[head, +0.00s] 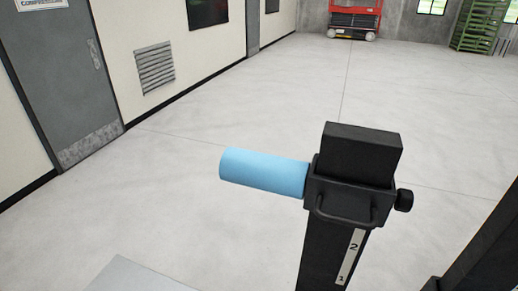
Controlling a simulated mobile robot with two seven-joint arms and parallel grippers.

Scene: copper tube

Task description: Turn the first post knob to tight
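A black square post (331,257) stands in the lower right of the head view. A dark collar with a looped handle (343,214) sits near its top. A small black knob (404,200) sticks out from the collar's right side. Whether it is tight or loose cannot be told. A light blue cylinder (263,172) sticks out to the left of the collar. A pale label strip with the numbers 2 and 1 (350,257) runs down the post. Neither of my grippers shows in the head view.
A grey flat surface (135,276) shows at the bottom left. A dark slanted beam (482,255) stands at the lower right. Open concrete floor (220,110) lies beyond the post. A grey door (62,80) and wall are at left; a red lift (354,18) and green rack (477,25) are far back.

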